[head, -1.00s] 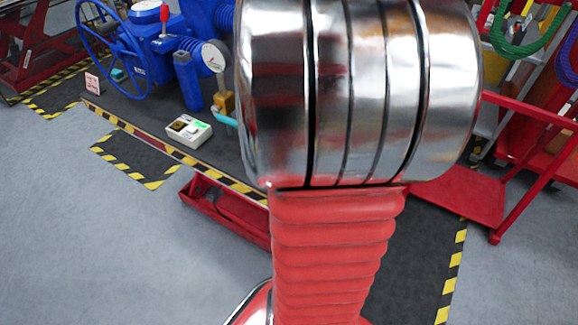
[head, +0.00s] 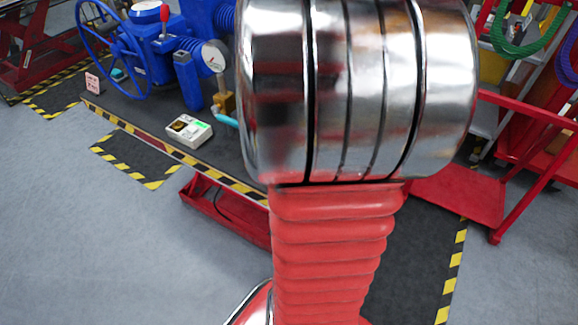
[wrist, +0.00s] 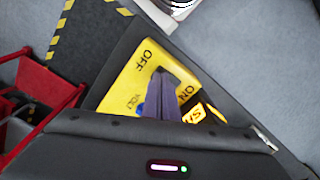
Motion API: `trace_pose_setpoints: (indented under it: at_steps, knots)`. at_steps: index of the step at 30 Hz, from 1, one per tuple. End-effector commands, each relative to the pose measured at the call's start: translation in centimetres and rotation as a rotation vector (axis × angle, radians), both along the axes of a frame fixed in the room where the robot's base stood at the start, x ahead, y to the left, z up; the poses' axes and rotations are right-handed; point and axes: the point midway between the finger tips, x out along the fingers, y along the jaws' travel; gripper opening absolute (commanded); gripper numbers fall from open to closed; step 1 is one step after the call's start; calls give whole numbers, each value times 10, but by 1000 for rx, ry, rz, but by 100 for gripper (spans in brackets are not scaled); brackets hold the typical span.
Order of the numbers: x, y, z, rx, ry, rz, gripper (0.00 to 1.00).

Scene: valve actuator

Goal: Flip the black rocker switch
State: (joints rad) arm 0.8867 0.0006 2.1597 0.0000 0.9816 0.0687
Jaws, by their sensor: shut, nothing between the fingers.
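In the wrist view, a yellow panel (wrist: 122,88) carries the words OFF, ON and VOLT. My gripper (wrist: 160,72) shows as shut grey-purple fingers lying across the panel in the picture, between OFF and ON. I cannot tell whether the tips touch it. The black rocker switch is not clearly visible; the fingers cover the middle of the panel. A bit of blue shows beside the fingers' left side. In the head view my arm's large metal joint fills the middle, and neither the gripper nor the yellow panel can be seen.
A red cart (head: 465,190) stands at the right. Grey floor is open at the lower left.

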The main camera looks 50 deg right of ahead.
Motion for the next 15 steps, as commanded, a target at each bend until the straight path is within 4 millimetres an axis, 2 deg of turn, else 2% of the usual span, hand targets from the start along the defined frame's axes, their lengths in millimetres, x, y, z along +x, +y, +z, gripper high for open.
trace_pose_setpoints:
  at_steps: [15]
  knots:
    - [0,0,-6,0,0,0,0]
